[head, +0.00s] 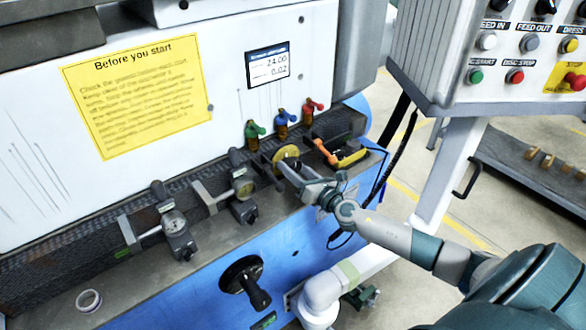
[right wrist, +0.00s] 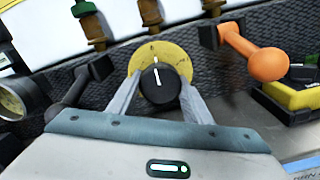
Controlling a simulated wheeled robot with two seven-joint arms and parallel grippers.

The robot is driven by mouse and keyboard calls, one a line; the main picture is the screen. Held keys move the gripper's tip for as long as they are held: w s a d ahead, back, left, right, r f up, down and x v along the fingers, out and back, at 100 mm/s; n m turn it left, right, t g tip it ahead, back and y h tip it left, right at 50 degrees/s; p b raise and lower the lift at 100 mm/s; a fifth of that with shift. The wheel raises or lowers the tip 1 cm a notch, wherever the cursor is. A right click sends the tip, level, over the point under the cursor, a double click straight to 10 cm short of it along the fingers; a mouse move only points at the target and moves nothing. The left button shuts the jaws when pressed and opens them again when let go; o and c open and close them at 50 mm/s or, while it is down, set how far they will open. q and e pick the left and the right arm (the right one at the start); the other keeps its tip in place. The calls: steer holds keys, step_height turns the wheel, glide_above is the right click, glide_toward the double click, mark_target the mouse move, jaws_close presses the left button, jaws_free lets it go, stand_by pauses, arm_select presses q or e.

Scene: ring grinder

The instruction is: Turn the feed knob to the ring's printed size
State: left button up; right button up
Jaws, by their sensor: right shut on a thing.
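The feed knob (right wrist: 160,84) is black with a white pointer line, on a round yellow dial (right wrist: 172,52). In the right wrist view the pointer stands nearly upright, leaning slightly left. My right gripper (right wrist: 158,92) is shut on the knob, one finger on each side. In the head view my right gripper (head: 284,166) reaches the yellow dial (head: 288,154) and hides most of the knob. My left gripper is out of view.
Green, blue and red valves (head: 281,124) stand above the dial. An orange-handled lever (head: 325,152) is close to its right. Gauges (head: 175,225) on brackets stand to the left. A black handwheel (head: 242,278) sits on the blue front. A button panel (head: 520,50) is at upper right.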

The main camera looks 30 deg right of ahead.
steer(key=m+b, duration=0.1)
steer(key=m, duration=0.2)
steer(key=shift+m, duration=2.6)
steer(key=o, duration=1.1)
steer(key=shift+c, duration=0.2)
steer(key=shift+s, duration=0.1)
